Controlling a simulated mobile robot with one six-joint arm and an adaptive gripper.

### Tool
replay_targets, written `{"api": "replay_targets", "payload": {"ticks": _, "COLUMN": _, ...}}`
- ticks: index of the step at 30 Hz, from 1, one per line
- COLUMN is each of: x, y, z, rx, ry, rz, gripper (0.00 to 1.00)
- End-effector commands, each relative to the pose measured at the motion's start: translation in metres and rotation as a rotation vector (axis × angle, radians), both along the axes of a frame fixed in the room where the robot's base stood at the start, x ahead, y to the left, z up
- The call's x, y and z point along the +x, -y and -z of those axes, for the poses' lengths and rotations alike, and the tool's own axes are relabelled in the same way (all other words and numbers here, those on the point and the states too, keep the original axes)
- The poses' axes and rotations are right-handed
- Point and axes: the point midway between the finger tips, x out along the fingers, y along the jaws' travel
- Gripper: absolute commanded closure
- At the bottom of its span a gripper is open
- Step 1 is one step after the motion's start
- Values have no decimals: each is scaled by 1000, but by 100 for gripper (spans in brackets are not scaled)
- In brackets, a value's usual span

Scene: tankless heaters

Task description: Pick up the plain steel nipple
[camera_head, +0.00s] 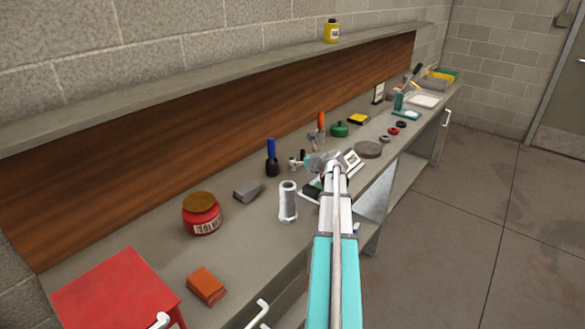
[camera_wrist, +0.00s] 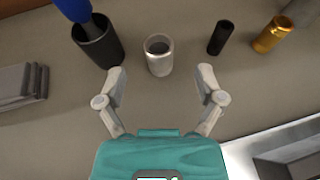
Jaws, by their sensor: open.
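The plain steel nipple (camera_wrist: 159,56) is a short silver-grey cylinder with a dark open top. It stands upright on the bench in the wrist view, a little beyond my fingertips and roughly centred between them. My gripper (camera_wrist: 162,78) is open and empty, with one finger on each side and a gap to the nipple. In the head view, my gripper (camera_head: 313,163) reaches over the bench, and a small pale piece (camera_head: 294,162) beside it looks like the nipple, too small to be sure.
A black cup-like base with a blue handle (camera_wrist: 97,42) stands close left of the nipple. A black cylinder (camera_wrist: 220,38) and a brass-coloured fitting (camera_wrist: 272,34) stand to the right. Grey slabs (camera_wrist: 22,85) lie at left.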

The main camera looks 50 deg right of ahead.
Motion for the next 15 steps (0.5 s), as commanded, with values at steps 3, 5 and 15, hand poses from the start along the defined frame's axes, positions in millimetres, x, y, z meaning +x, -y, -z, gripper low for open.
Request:
{"api": "replay_targets", "payload": {"ticks": 3, "x": 3, "y": 1, "z": 1, "rx": 0, "ry": 0, "rz": 1, "gripper": 13}}
{"api": "replay_targets", "payload": {"ticks": 5, "x": 3, "y": 1, "z": 1, "rx": 0, "ry": 0, "rz": 1, "gripper": 13}}
{"api": "replay_targets", "payload": {"ticks": 15, "x": 6, "y": 2, "z": 4, "rx": 0, "ry": 0, "rz": 1, "gripper": 13}}
